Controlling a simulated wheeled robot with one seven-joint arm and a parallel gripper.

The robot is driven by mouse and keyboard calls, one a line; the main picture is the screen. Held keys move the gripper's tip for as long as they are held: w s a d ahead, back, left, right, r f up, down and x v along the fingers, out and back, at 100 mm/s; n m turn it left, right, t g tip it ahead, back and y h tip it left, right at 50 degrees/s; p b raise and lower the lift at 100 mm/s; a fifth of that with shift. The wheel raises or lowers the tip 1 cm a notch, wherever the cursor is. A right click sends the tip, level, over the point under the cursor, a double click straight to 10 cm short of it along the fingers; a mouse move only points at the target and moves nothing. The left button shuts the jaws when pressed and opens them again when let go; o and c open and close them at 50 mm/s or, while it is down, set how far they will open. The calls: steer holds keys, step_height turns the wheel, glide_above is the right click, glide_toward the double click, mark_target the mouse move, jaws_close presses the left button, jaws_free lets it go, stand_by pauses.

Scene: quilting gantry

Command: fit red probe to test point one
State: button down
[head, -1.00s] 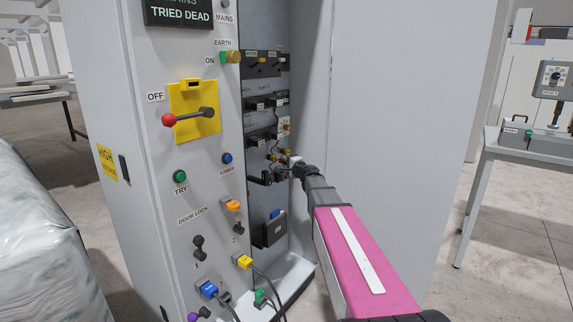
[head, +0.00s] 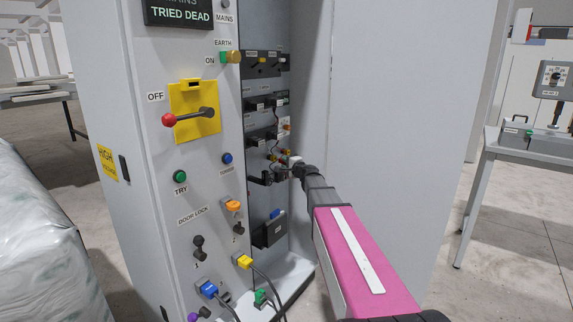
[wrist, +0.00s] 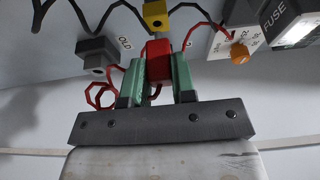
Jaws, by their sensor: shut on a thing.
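My gripper (wrist: 159,72) has green fingers and is shut on the red probe (wrist: 158,60) in the wrist view. Thin red wire runs beside the probe. Just beyond it is a yellow block (wrist: 155,15) with a dark hole; I cannot tell whether the probe touches it. A white block (wrist: 232,42) with an orange terminal and partly readable marks is to the right. No label reading test point one is legible. In the head view my gripper (head: 287,168) reaches into the open cabinet, and the probe is too small to make out.
A dark block (wrist: 97,55) by the label "OLD" sits left of the probe, and a fuse holder (wrist: 285,22) is at upper right. The cabinet's front panel (head: 205,130) stands close left of my arm. A large grey panel (head: 410,110) is behind it.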

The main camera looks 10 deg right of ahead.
steer(key=shift+w+a, duration=0.9)
steer(key=c, duration=0.9)
jaws_free()
steer(key=shift+o, duration=0.2)
steer(key=v, duration=1)
steer(key=shift+s+d, duration=0.2)
steer(key=shift+s, duration=0.15)
